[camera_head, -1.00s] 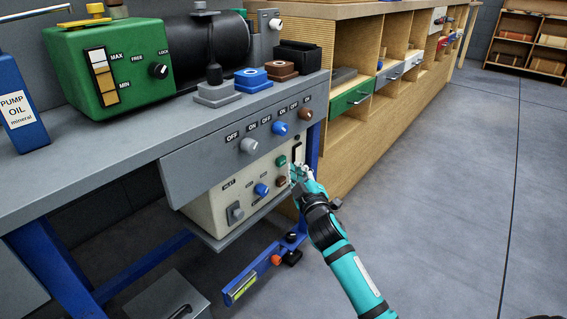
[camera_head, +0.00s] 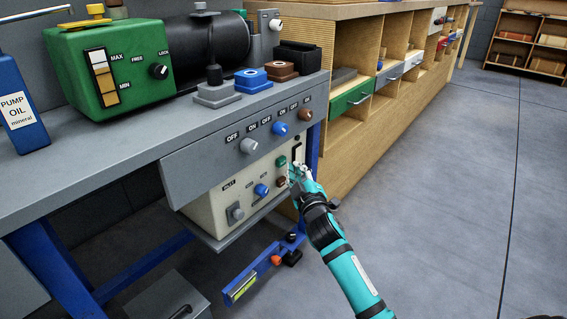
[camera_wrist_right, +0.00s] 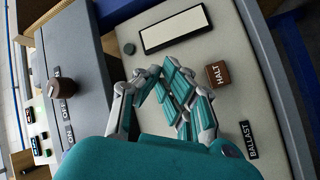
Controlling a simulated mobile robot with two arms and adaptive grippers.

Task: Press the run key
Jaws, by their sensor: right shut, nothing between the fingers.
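The pump control box (camera_head: 211,212) is cream and hangs under the grey bench. A green key (camera_head: 281,161), whose label I cannot read, sits on its front near the right end, with a brown key (camera_head: 281,183) below it. In the right wrist view the brown key (camera_wrist_right: 217,74) is labelled HALT, and no green key shows; my fingers may hide it. My right gripper (camera_head: 292,174) is shut and empty, with its tips close in front of the panel beside these keys. It also shows in the right wrist view (camera_wrist_right: 163,78). I cannot tell whether it touches. My left gripper is out of view.
A grey fascia (camera_head: 205,153) with several knobs overhangs the box. A blue knob (camera_head: 261,190) and a grey knob (camera_head: 235,213) sit left of the keys. A wooden shelf unit (camera_head: 345,140) stands to the right. The floor at right is clear.

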